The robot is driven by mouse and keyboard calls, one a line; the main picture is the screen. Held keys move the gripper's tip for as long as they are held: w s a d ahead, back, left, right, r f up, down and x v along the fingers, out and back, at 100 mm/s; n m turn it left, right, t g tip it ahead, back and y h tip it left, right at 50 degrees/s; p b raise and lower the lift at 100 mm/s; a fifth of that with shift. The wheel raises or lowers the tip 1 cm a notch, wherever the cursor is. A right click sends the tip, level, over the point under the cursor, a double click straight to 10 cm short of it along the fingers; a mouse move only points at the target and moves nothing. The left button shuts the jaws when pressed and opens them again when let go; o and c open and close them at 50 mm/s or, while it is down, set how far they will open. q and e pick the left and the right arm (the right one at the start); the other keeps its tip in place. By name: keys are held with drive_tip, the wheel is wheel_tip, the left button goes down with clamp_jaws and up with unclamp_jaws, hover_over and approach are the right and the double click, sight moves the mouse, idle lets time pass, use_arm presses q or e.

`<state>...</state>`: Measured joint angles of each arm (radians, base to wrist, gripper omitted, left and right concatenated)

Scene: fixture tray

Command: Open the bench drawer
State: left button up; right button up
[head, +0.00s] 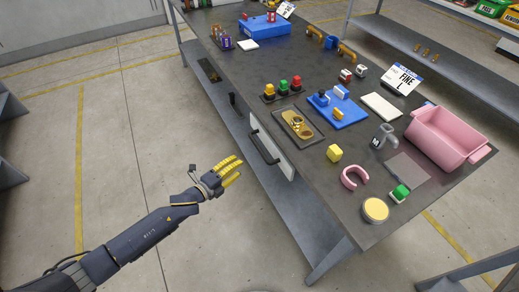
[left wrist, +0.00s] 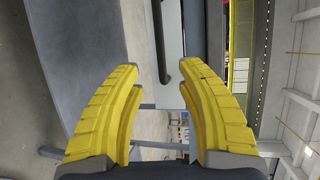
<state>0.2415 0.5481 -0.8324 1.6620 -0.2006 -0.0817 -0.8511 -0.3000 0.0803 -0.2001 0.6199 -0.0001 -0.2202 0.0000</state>
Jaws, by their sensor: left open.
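The bench drawer (head: 286,165) has a pale front set in the near long side of the dark workbench, and it looks flush there. Its black bar handle (head: 265,148) stands out from that front. My left gripper (head: 237,169) has yellow fingers. It is open and empty, to the left of the handle and apart from it in the head view. In the left wrist view the spread fingers (left wrist: 158,80) frame a gap, and the dark handle bar (left wrist: 160,42) lies ahead, beyond the tips. My right gripper is in neither view.
A grey lower shelf (head: 290,210) runs beneath. The floor left of the bench is clear.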

sight(260, 149)
use_arm(q)
drive_tip(key=x, duration=1.4)
drive_tip(key=shift+w+d+f, duration=0.15)
drive_tip(key=shift+d, duration=0.05)
clamp_jaws()
